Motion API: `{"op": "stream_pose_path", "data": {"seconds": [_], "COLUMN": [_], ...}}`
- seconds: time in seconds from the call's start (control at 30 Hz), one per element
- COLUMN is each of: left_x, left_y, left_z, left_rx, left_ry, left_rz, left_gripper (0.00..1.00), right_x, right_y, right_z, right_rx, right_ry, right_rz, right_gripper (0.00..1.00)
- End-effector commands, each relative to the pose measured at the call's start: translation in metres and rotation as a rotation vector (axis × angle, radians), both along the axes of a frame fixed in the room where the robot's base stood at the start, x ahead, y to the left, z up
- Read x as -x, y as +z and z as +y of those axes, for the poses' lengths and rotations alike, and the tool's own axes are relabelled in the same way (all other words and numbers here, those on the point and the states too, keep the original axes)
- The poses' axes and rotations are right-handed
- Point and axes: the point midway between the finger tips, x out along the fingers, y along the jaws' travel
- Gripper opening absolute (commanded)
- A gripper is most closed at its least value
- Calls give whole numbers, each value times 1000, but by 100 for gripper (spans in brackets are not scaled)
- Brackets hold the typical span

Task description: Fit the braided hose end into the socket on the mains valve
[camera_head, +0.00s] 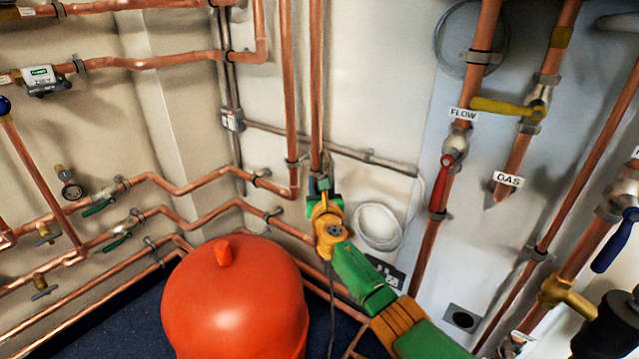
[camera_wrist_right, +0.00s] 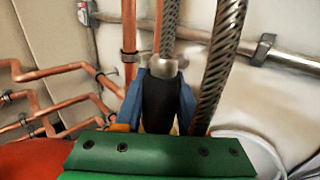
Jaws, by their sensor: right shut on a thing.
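My right gripper (camera_head: 319,188) reaches in from the lower right and is at the copper pipes near the wall corner. In the right wrist view its blue fingers (camera_wrist_right: 162,88) are closed around a dark piece with a silver fitting (camera_wrist_right: 170,64) just beyond the tips. A braided hose (camera_wrist_right: 170,25) rises from behind this fitting, and a second braided length (camera_wrist_right: 218,65) passes close on the right. I cannot tell whether the fitting is the hose end or whether it touches a socket. No valve is labelled as mains. My left gripper is out of view.
A red tank (camera_head: 232,305) stands left of my right arm. Copper pipes run along both walls. A red-lever valve (camera_head: 447,165) marked FLOW and a yellow-lever gas valve (camera_head: 510,107) are to the right. A blue-lever valve (camera_head: 614,242) is at the right edge.

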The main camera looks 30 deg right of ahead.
Motion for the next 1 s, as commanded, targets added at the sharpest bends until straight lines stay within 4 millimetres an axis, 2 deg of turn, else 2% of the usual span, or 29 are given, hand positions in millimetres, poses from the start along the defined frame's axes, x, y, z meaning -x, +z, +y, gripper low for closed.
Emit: {"op": "stream_pose_path", "data": {"seconds": [0.17, 0.2, 0.3, 0.7, 0.87, 1.0], "left_x": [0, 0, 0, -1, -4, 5], "left_y": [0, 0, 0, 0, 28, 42], "left_z": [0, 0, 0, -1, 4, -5], "left_rx": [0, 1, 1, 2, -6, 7], "left_ry": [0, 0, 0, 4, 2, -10], "left_rz": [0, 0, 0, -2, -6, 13], "left_gripper": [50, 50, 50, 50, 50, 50], "right_x": [0, 0, 0, 0, 20, 42], "right_y": [1, 1, 1, 0, 7, 5], "right_z": [0, 0, 0, 0, 9, 20], "right_rx": [0, 0, 0, 0, 2, 1], "right_ry": [0, 0, 0, 0, 1, 2], "right_rz": [-1, -1, -1, 0, 3, 3], "right_gripper": [0, 46, 73, 73, 73, 73]}}
